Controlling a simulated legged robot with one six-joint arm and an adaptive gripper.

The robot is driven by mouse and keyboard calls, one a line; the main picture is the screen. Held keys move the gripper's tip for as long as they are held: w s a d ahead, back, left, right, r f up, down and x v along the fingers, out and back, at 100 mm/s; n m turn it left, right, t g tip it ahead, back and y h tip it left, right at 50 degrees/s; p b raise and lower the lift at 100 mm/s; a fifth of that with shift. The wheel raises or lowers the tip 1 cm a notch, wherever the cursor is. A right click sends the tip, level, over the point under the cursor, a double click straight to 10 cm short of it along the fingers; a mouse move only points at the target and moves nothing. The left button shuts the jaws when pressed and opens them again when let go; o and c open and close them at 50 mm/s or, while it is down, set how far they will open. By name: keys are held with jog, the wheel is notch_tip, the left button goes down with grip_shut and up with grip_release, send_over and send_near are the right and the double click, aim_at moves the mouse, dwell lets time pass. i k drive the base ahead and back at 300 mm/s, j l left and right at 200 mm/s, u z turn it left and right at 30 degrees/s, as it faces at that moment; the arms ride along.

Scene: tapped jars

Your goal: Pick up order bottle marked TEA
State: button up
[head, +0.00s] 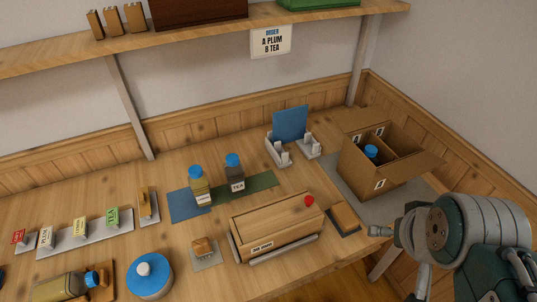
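The bottle marked TEA (236,179) is dark with a blue cap. It stands upright on the green part of a mat (263,182) near the middle of the table. A second blue-capped bottle (200,190) with yellowish contents and a label too small to read stands to its left, on the blue part. My gripper (376,231) is at the lower right, beyond the wooden box and well apart from the TEA bottle. Its fingers are small and partly hidden by my arm, so I cannot tell whether they are open. A sign (270,40) reads "ORDER A PLUM B TEA".
An open cardboard box (394,176) with dividers stands at the right; a blue-capped bottle (371,152) is inside. A lidded wooden box (276,222) lies in front of the TEA bottle. A stand with a blue panel (290,124) is behind. Small labelled cards (80,231) are at left.

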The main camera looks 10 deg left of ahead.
aim_at(234, 170)
jog(key=u, duration=1.2)
jog(key=i+l+u, duration=0.25)
jog(key=l, duration=0.2)
